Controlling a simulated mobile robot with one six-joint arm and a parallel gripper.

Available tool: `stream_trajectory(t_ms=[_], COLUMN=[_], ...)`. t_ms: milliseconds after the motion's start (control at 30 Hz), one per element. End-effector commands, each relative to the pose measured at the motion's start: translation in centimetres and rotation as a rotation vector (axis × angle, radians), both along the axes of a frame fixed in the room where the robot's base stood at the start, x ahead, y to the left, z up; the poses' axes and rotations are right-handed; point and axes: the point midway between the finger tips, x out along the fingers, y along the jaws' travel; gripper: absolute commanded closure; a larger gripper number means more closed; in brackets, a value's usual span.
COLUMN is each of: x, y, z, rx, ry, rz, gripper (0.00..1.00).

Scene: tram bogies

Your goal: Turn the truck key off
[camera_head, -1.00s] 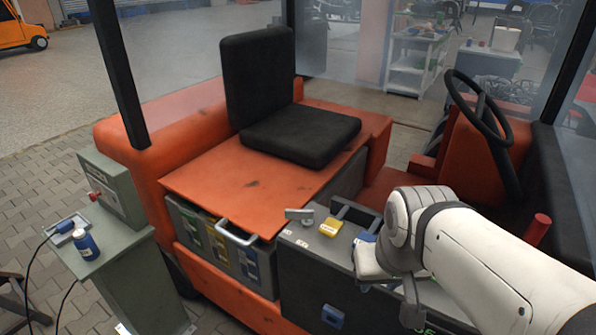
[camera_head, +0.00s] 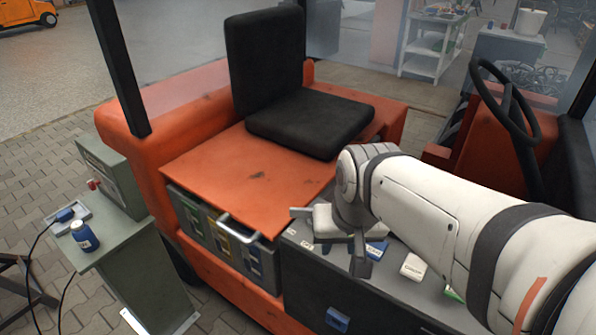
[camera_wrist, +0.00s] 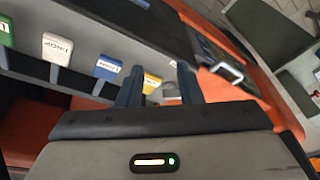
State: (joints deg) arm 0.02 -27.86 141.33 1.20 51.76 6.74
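Several labelled coloured blocks stand in a row on the truck's dark side panel. In the head view I see a blue one (camera_head: 376,250), a white one (camera_head: 413,267) and a green one (camera_head: 453,295). The wrist view shows a yellow block (camera_wrist: 151,83) partly between my gripper's fingers. My gripper (camera_wrist: 160,80) has its two dark fingers apart, with nothing clearly held. A small grey piece (camera_wrist: 172,90) shows beside the yellow block, near the right finger; it may be the key, but it is partly hidden. In the head view my gripper is over the panel's left end.
The orange truck has a black seat (camera_head: 305,122) and a steering wheel (camera_head: 507,100). A metal handle (camera_head: 240,228) sticks out near the battery compartment, left of my gripper. A grey-green stand (camera_head: 145,262) with a blue bottle (camera_head: 84,237) is at left.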

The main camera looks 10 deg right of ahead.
Motion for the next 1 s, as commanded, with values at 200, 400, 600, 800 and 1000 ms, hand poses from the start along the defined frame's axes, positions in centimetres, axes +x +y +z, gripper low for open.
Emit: stream_trajectory(t_ms=[200, 400, 600, 800, 1000], x=[6.3, 13.2, 18.7, 21.3, 21.8], y=[0.2, -1.0, -2.6, -3.5, -3.1], z=[0.5, -0.9, -3.4, -5.2, -6.9], rx=[0.192, 0.381, 0.511, 0.569, 0.578], ry=[0.110, 0.245, 0.371, 0.440, 0.455], rz=[-0.436, -0.948, -1.376, -1.595, -1.636], gripper=[0.67, 0.67, 0.67, 0.67, 0.67])
